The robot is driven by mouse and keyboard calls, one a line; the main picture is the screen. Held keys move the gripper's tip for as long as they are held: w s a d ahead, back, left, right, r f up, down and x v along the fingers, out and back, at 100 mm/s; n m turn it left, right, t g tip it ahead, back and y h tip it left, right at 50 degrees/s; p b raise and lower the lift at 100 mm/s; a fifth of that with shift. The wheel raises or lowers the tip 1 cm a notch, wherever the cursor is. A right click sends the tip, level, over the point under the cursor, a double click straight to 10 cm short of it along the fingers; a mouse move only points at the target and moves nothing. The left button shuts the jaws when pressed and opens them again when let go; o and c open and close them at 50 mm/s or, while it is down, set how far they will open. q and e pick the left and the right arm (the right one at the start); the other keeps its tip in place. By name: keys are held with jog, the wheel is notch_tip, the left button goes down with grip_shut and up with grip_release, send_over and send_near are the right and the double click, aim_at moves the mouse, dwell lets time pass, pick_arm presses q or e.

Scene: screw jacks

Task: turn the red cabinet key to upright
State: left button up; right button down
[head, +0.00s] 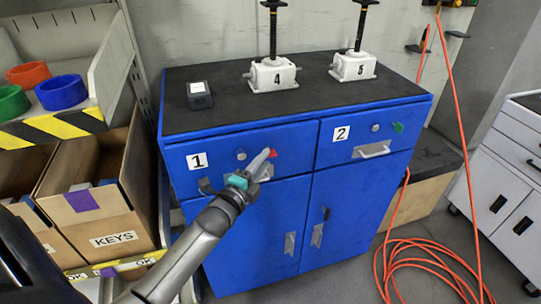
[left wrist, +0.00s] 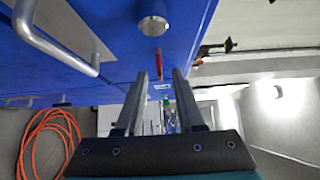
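The red cabinet key (head: 273,153) sits on the front of drawer 1 of the blue cabinet, right of a round grey knob (head: 240,154). It is partly hidden by my left gripper (head: 263,160), so its exact angle is hard to tell. In the left wrist view the red key (left wrist: 158,62) shows as a thin strip in line with the gap between the fingertips of my left gripper (left wrist: 160,76). The fingers are apart, and I see no contact with the key. The round knob (left wrist: 152,24) is close to the key. My right gripper is not in view.
A green key (head: 398,127) is on drawer 2, above a grey handle (head: 372,150). Two screw jacks (head: 273,75) (head: 354,66) and a small black box (head: 199,95) stand on the cabinet top. A KEYS carton (head: 112,222) is at left, an orange hose (head: 425,262) on the floor at right.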

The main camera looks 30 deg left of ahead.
pick_arm(q)
jog(key=shift+w+a+b, duration=0.15)
jog(key=shift+w+b, duration=0.2)
jog(key=shift+w, duration=1.85)
grip_shut()
